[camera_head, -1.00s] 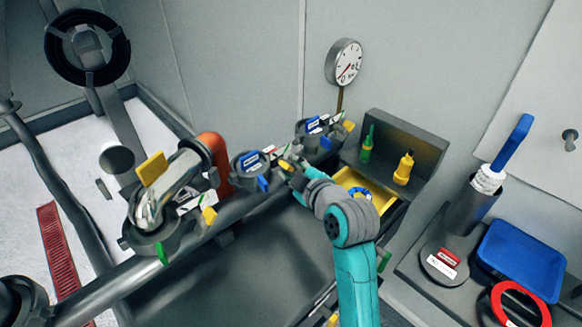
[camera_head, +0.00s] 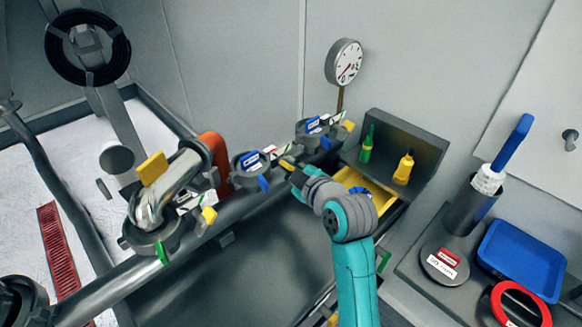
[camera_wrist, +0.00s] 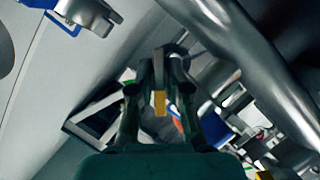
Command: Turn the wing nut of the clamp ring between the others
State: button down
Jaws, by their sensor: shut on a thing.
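Clamp rings sit along the grey pipe. The middle clamp ring (camera_head: 247,165) has a blue label block on top and a blue tab at its front. A near clamp ring (camera_head: 150,238) and a far clamp ring (camera_head: 312,132) stand on either side of it. My gripper (camera_head: 289,166) is at the right side of the middle ring. A small yellow wing nut (camera_wrist: 160,102) shows between the two fingers in the wrist view, and the gripper is shut on it. The exact finger contact is partly hidden.
A round gauge (camera_head: 344,62) stands behind the far ring. A grey holder with a green bottle (camera_head: 367,143) and a yellow bottle (camera_head: 404,167) is right of my gripper. A blue tray (camera_head: 522,262) and a red ring (camera_head: 541,303) lie at the far right.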

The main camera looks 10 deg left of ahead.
jog(key=m+g+y, duration=0.1)
jog(key=m+g, duration=0.1)
jog(key=m, duration=0.1)
jog(key=shift+d, duration=0.1)
jog(key=m+g, duration=0.1)
jog(key=m, duration=0.1)
jog(key=shift+m+g+y, duration=0.3)
jog(key=shift+m+y, duration=0.1)
jog(key=m+g+y, duration=0.1)
jog(key=m, duration=0.2)
jog(key=shift+y, duration=0.3)
jog(key=shift+m+g+y, duration=0.7)
jog(key=shift+m+g, duration=0.1)
jog(key=shift+m, duration=0.6)
jog(key=c, duration=1.3)
grip_release()
jog(key=shift+o, duration=0.2)
